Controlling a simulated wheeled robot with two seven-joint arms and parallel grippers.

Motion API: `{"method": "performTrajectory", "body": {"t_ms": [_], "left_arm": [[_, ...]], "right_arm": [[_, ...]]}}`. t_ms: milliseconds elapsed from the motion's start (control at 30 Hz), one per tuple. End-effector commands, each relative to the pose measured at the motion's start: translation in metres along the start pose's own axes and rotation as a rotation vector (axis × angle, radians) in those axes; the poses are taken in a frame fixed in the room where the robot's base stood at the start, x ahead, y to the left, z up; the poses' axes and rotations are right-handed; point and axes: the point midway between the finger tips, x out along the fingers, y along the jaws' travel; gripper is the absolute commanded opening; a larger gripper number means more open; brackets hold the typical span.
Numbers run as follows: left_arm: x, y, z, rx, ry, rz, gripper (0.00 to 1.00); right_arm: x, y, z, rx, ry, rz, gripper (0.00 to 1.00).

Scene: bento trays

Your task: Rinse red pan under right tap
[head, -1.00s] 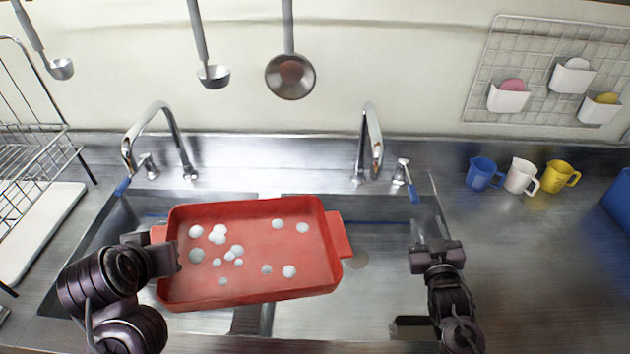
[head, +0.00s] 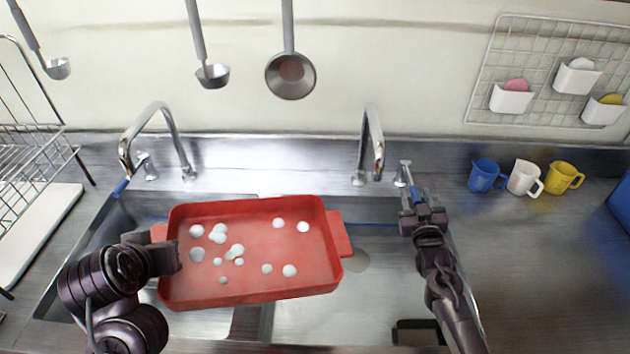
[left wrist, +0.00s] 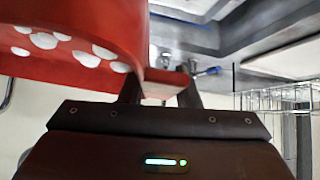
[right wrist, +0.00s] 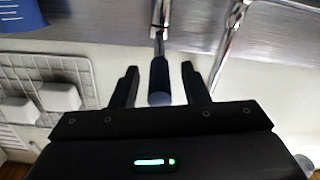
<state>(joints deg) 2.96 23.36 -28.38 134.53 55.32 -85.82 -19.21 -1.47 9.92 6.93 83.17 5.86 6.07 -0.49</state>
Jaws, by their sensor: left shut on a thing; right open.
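The red pan (head: 255,290), with several white foam spots inside, is held level above the sink, mostly over the left and middle part. My left gripper (head: 170,258) is shut on its left handle, which also shows between the fingers in the left wrist view (left wrist: 160,84). The right tap (head: 372,150) stands behind the sink, its spout right of the pan's back right corner; I see no water from it. Its blue-tipped lever (head: 406,176) is just beyond my right gripper (head: 418,200). In the right wrist view the open fingers (right wrist: 160,85) stand either side of the blue lever grip (right wrist: 159,80).
The left tap (head: 150,125) with its blue lever stands behind the left basin. Blue, white and yellow mugs (head: 525,178) stand on the right counter. A dish rack (head: 35,150) is at left. Ladles (head: 290,75) hang on the wall. The right basin (head: 375,290) is clear.

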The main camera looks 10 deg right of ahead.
Motion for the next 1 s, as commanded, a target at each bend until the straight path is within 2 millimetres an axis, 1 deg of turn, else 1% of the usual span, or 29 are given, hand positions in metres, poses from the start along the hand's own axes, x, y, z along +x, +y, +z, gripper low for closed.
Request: {"method": "performTrajectory", "body": {"t_ms": [33,133,400,467,733,933,1000], "left_arm": [[-0.0011,0.0,-0.0012,-0.002,0.002,0.0,0.0],[-0.0013,0.0,-0.0014,-0.002,0.002,0.0,0.0],[-0.0012,0.0,-0.0014,-0.002,0.002,0.0,0.0],[-0.0012,0.0,-0.0014,-0.002,0.002,0.0,0.0],[-0.0012,0.0,-0.0013,-0.002,0.002,0.0,0.0],[-0.0012,0.0,-0.0014,-0.002,0.002,0.0,0.0],[-0.0016,0.0,-0.0017,-0.002,0.002,0.0,0.0]], "right_arm": [[0.0043,0.0001,-0.0008,0.0,0.0,0.0,0.41],[0.0085,0.0,-0.0004,-0.001,0.0,-0.001,0.41],[0.0094,0.0,-0.0001,-0.001,0.0,-0.001,0.41],[0.0093,0.0,0.0,-0.001,0.0,0.0,0.35],[0.0091,0.0,0.0,-0.001,-0.001,0.0,0.0],[0.0089,0.0003,0.0001,-0.001,-0.001,-0.001,0.0],[0.0074,0.006,0.0016,-0.003,0.0,-0.005,0.0]]}}
